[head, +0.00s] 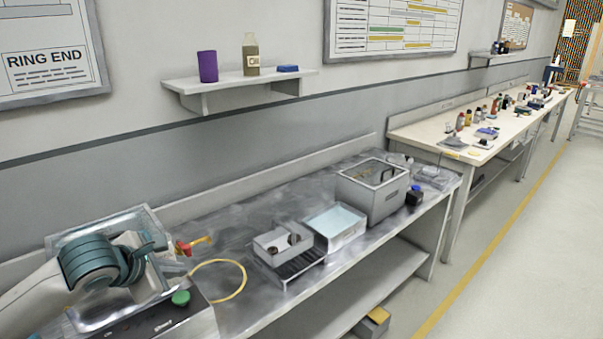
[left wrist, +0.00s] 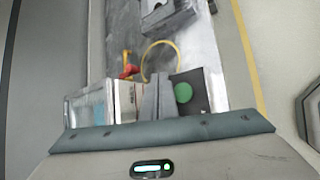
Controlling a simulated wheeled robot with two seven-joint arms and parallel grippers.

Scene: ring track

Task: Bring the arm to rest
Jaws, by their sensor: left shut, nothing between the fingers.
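My left arm comes in from the lower left in the head view. My left gripper (head: 178,268) is over the machine with the clear cover at the near end of the metal bench. In the left wrist view its grey fingers (left wrist: 157,92) are together with nothing between them. They point along the bench, beside a green button (left wrist: 183,92). Part of the machine is hidden behind my arm. My right gripper is in neither view.
A wall shelf (head: 240,80) holds a purple cup. Open floor lies to the right.

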